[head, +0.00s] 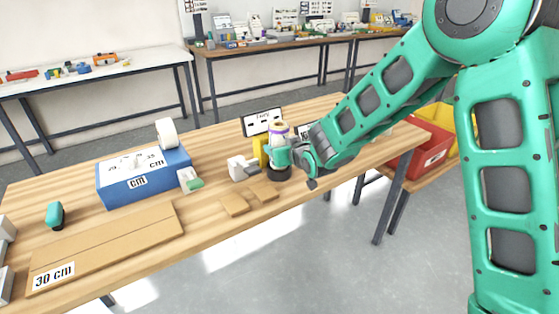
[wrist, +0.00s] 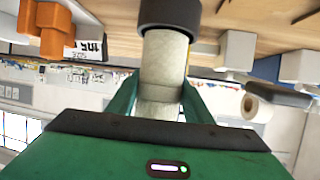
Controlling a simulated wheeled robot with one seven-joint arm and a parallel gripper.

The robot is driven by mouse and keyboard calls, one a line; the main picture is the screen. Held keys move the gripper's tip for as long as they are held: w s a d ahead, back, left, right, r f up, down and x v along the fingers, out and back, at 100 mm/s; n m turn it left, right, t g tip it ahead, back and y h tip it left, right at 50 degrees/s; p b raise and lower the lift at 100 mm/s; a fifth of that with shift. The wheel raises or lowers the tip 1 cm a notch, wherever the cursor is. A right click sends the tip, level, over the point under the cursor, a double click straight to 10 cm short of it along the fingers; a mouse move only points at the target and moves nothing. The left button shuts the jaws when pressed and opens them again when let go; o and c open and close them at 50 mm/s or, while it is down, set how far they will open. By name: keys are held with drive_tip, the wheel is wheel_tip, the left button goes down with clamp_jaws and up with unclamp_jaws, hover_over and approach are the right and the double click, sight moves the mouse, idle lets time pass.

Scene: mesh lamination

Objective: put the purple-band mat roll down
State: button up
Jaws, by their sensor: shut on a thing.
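The purple-band mat roll (head: 279,130) is a pale upright cylinder with a purple band near its top. It stands above or in a dark round base (head: 278,174) on the wooden table. My gripper (head: 292,157) is shut on the roll from the right. In the wrist view the pale roll (wrist: 163,65) lies between my green fingers, and its far end meets a black cylinder (wrist: 170,14). I cannot tell whether the roll rests inside the base or just touches it. The purple band is hidden in the wrist view.
A yellow block (head: 261,150) and a sign (head: 262,122) stand close behind the roll. A red bin (head: 428,150) is at right.

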drive_tip(key=shift+f, duration=2)
drive_tip(key=o, duration=1.2)
drive_tip(key=v, duration=1.2)
drive_tip(key=shift+d, duration=0.1)
